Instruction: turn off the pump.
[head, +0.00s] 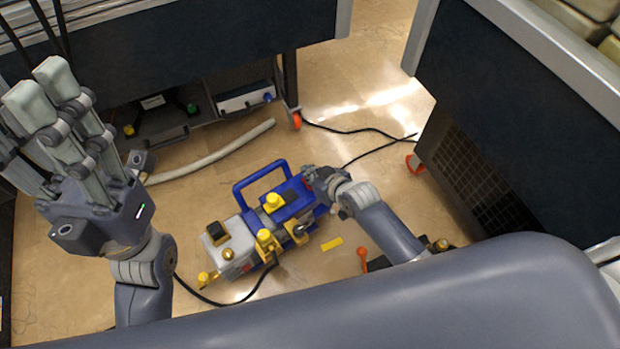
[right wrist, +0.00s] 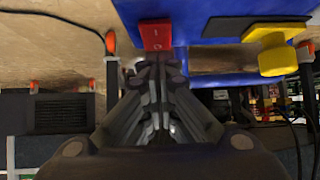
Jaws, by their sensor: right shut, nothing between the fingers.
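The pump (head: 292,199) is a blue and grey machine with yellow caps and a blue handle, standing on the floor in the head view. Its red switch (right wrist: 155,35), marked I and O, is on the blue body (right wrist: 225,12) in the right wrist view. My right gripper (head: 311,176) is at the pump's right end. In the right wrist view my right gripper's fingers (right wrist: 159,68) are shut and empty, with the tips just below the switch. I cannot tell whether they touch it. My left gripper (head: 42,88) is raised at the left, open and empty, away from the pump.
A pale hose (head: 215,154) lies behind the pump. Black cables (head: 368,145) run across the floor. A dark bench (head: 215,45) with a low shelf stands at the back, and a dark cabinet (head: 520,100) stands at the right. A small yellow piece (head: 332,244) lies before the pump.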

